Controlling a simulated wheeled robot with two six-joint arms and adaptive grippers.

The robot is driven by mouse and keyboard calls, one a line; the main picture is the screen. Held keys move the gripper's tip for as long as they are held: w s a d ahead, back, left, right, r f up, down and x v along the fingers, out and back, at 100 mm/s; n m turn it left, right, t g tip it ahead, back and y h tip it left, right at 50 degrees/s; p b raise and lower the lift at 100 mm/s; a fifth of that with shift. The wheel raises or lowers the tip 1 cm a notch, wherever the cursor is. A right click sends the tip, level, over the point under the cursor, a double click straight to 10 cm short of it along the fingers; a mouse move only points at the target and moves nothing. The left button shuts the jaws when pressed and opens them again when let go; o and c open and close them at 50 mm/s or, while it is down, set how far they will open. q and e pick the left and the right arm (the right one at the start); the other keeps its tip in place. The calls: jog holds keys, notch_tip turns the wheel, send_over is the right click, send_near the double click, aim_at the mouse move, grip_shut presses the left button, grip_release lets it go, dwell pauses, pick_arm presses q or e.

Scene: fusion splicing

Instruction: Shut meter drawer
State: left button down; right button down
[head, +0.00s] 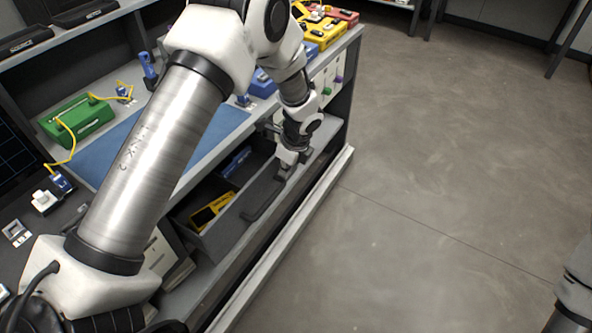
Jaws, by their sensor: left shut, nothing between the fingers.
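The meter drawer (228,238) stands open under the workbench, with a dark front and a long dark handle (262,202). A yellow meter (211,212) lies in it toward the near end, and a blue item (236,161) lies farther back. My left gripper (284,171) points down at the far end of the drawer front, close to the handle. It is shut and empty. I cannot tell whether it touches the drawer. My left arm hides part of the drawer and bench. Only a piece of my right arm shows at the lower right edge.
A blue mat (215,128) and a green box (76,120) with a yellow cable lie on the bench top. Yellow (318,32) and red (340,15) cases stand at its far end. The grey floor (440,150) to the right is clear.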

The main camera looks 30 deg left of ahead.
pick_arm(q)
jog(key=shift+a, duration=0.15)
jog(key=a+p, duration=0.1)
jog(key=a, duration=0.2)
jog(key=a+p, duration=0.1)
jog(key=a, duration=0.3)
jog(key=w+a+p, duration=0.1)
jog(key=a, duration=0.2)
jog(key=shift+a+r, duration=0.1)
jog(key=shift+a, duration=0.35)
jog(key=shift+w, duration=0.1)
jog(key=shift+r, duration=0.1)
